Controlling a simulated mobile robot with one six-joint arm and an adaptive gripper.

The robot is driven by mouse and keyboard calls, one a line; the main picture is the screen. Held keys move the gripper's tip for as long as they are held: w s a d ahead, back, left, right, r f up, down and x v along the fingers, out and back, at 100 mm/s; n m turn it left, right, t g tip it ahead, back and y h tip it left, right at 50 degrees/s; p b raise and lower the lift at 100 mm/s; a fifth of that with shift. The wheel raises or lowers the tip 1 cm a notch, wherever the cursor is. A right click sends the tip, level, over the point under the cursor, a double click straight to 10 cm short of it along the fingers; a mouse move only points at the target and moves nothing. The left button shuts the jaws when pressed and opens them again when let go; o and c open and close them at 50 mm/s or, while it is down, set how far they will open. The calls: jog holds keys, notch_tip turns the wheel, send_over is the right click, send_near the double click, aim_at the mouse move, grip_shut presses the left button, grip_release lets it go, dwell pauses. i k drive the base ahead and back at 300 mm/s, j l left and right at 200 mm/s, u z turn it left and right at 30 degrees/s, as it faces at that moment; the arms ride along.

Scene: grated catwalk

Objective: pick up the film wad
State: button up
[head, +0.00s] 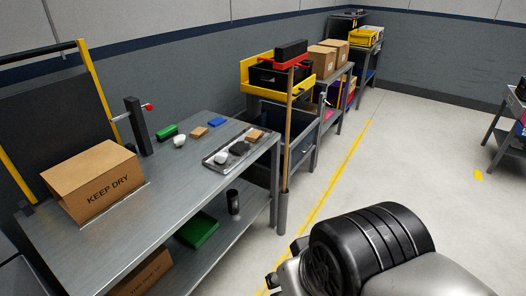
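A small white lump (180,141) sits on the grey metal workbench (130,230), beside a green block. A second whitish lump (221,158) lies at the left end of a shallow metal tray on the same bench. Either could be the film wad; at this size I cannot tell which. Part of my arm fills the bottom right of the head view, away from the bench. My gripper's fingers do not show.
The tray (211,164) also holds a dark lump (240,148) and a brown piece (255,135). Green (167,132), tan (199,132) and blue (217,122) blocks lie behind. A "KEEP DRY" carton (97,184) and black post (138,126) stand left. Open floor lies right.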

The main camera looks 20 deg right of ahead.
aim_at(221, 157)
jog(key=i+j+z, duration=0.15)
jog(key=i+z, duration=0.3)
jog(key=i, duration=0.65)
